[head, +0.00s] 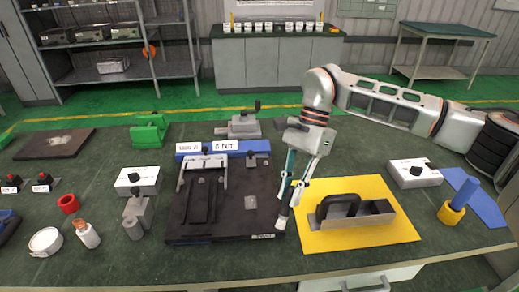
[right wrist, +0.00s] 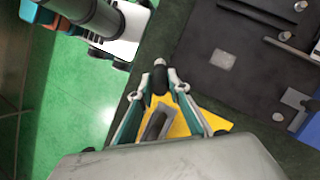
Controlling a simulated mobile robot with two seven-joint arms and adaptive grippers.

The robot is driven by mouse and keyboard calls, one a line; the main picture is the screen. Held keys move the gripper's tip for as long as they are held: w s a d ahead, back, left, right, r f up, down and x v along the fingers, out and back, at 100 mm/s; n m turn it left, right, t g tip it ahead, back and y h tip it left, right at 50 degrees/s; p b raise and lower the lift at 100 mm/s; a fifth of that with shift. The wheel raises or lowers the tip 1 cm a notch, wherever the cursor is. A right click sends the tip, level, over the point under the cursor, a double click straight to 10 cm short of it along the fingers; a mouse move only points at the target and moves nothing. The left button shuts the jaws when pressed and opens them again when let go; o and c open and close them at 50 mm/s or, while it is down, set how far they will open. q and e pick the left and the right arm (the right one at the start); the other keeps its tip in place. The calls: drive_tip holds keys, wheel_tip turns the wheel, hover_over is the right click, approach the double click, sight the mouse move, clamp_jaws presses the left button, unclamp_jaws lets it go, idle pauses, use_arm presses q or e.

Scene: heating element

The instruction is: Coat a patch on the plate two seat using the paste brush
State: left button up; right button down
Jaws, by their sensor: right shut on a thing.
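A black plate fixture (head: 221,225) lies mid-table with a label on its front edge; it fills the upper right of the right wrist view (right wrist: 195,82). A grey square patch (head: 250,202) shows on its right part, also in the right wrist view (right wrist: 221,62). My right gripper (head: 290,192) points down at the plate's right edge. It is shut on a slim brush (head: 282,222), whose dark body and pale tip show between the fingers in the right wrist view (right wrist: 159,78). Whether the tip touches anything I cannot tell. My left gripper is out of view.
A yellow mat (head: 392,225) with a black-handled metal tool (head: 352,210) lies right of the gripper. A blue block with labels (head: 235,148) stands behind the plate. A grey clamp (head: 137,205), white jar (head: 88,236) and red ring (head: 68,203) stand left.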

drive_tip(key=w+a+r+m+t+y, duration=0.3)
drive_tip(key=w+a+r+m+t, duration=0.4)
drive_tip(key=m, duration=0.7)
use_arm(q)
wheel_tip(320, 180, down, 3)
drive_tip(key=b, duration=0.2)
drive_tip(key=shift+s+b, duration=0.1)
drive_tip(key=shift+b, duration=0.25)
use_arm(e)
drive_tip(key=f, duration=0.1)
drive_tip(key=s+f, duration=0.1)
drive_tip(key=f, duration=0.1)
drive_tip(key=shift+s+a+f+t, duration=0.15)
drive_tip(key=shift+f+t, duration=0.1)
drive_tip(key=shift+t, duration=0.15)
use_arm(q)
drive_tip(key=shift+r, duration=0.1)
